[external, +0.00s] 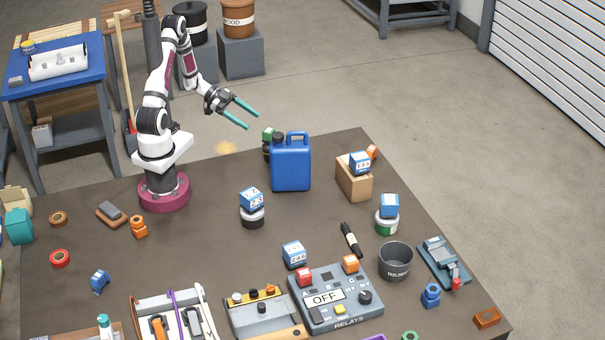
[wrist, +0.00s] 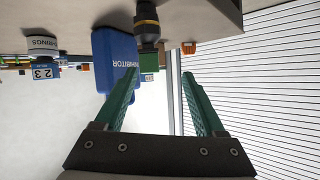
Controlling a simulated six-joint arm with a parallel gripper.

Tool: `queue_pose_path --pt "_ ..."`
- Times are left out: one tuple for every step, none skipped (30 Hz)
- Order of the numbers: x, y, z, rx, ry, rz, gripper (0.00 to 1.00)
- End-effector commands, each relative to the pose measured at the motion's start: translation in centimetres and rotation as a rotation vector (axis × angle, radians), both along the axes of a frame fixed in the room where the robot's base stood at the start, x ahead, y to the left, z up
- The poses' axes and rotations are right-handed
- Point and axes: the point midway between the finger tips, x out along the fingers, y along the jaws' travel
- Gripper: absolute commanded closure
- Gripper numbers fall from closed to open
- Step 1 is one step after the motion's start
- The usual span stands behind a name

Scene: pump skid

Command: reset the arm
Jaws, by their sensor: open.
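My gripper (external: 240,114) is open and empty, raised above the far edge of the brown table (external: 200,240). Its two teal fingers stand apart, and nothing is between them. My arm rises from its round maroon base at the table's left rear and bends over toward the right. In the wrist view my gripper (wrist: 165,100) shows both fingers spread, with the scene appearing upside down. A blue jug (external: 291,163) stands on the table to the right of and below my gripper; it also shows in the wrist view (wrist: 113,60), beyond the left finger.
Blue-and-white labelled blocks sit on a dark-lidded tin (external: 252,217), a cardboard box (external: 352,182) and a green-white tin (external: 386,224). A grey reject bin (external: 395,262) and a relay panel (external: 335,300) stand nearer the front. The air around my gripper looks clear.

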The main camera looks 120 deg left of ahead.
Motion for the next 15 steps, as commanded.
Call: queue_pose_path --pt "2.3 1.2 -0.1 0.122 0.108 -0.037 0.28" --pt "3.7 2.2 -0.2 0.211 0.192 -0.053 0.28" --pt "5.3 3.4 0.0 0.324 0.298 -0.063 0.28" --pt "6.7 4.1 0.7 0.394 0.366 -0.055 0.28" --pt "8.2 4.5 1.7 0.455 0.428 -0.04 0.28" --pt "10.4 4.3 3.7 0.526 0.504 0.001 0.28" --pt "11.9 3.6 5.3 0.571 0.56 0.037 0.28" --pt "13.0 2.5 6.9 0.601 0.612 0.075 0.28" --pt "13.9 0.1 8.8 0.617 0.673 0.12 0.28" --pt "14.1 -2.1 9.9 0.613 0.716 0.149 0.28" --pt "14.0 -4.7 10.8 0.597 0.758 0.166 0.28" --pt "13.2 -8.7 11.6 0.559 0.815 0.169 0.28" --pt "12.3 -11.7 11.8 0.522 0.857 0.158 0.28" --pt "11.1 -14.5 11.9 0.488 0.896 0.135 0.28" --pt "9.5 -17.9 11.8 0.442 0.946 0.093 0.28"
